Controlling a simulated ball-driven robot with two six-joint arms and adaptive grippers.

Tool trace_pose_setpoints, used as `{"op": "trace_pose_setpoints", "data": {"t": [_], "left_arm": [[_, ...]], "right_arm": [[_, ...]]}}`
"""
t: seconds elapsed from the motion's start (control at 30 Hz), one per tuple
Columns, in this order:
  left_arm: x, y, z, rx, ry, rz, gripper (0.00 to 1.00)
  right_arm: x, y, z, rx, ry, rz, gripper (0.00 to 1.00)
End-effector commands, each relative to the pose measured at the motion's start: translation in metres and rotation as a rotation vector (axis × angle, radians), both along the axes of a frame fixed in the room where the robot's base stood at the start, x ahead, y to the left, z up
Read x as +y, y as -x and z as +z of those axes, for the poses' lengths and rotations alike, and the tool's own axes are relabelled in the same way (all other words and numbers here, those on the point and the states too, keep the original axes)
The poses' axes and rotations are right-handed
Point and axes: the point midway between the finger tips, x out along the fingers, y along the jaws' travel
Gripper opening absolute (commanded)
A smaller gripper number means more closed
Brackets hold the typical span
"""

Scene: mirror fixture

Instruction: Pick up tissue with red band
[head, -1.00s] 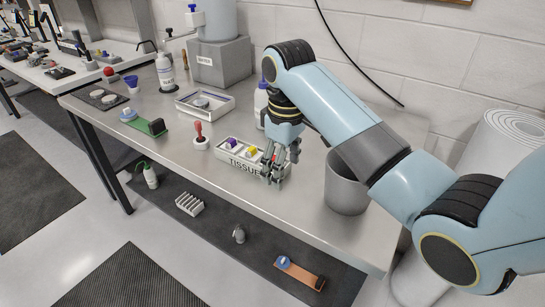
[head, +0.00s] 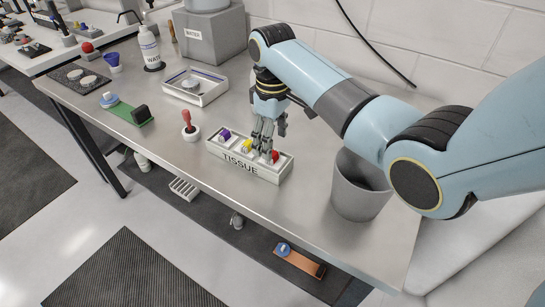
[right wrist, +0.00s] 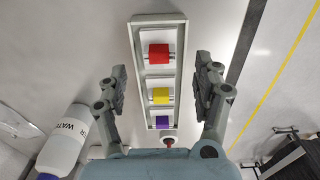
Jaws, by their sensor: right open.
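A white tray labelled TISSUE (head: 232,167) stands on the metal table in the head view. It holds tissues with a purple band (head: 224,135), a yellow band (head: 247,146) and a red band (head: 275,156). In the right wrist view the tissue with the red band (right wrist: 159,54) lies at the far end of the tray, beyond the yellow one (right wrist: 161,95) and the purple one (right wrist: 162,121). My right gripper (head: 263,154) is above the tray, close to the red and yellow tissues. Its fingers (right wrist: 163,80) are open on either side of the tray, with nothing between them held. My left gripper is not in view.
A grey bin (head: 359,187) stands right of the tray. A red-handled stamp (head: 189,126) stands to the left. Behind are a white open tray (head: 213,95), a green board (head: 128,112) and a WATER bottle (head: 150,49). The table's front strip is clear.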

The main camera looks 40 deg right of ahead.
Motion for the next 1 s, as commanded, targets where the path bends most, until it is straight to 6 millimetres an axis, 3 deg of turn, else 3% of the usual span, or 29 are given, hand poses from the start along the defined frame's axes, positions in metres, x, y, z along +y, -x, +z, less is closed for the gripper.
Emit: {"op": "trace_pose_setpoints", "data": {"t": [0.23,0.53,0.8,1.0], "left_arm": [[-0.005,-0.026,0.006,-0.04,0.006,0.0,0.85],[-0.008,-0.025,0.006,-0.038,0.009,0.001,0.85],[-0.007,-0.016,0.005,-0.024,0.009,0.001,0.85],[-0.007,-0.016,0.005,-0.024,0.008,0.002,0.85]], "right_arm": [[-0.001,-0.001,-0.036,0.003,-0.001,0.0,0.67],[-0.001,-0.001,-0.042,0.0,0.0,0.001,0.67],[-0.001,-0.001,-0.042,0.0,-0.001,0.001,0.32],[-0.001,-0.001,-0.042,0.0,-0.001,0.0,0.3]]}}
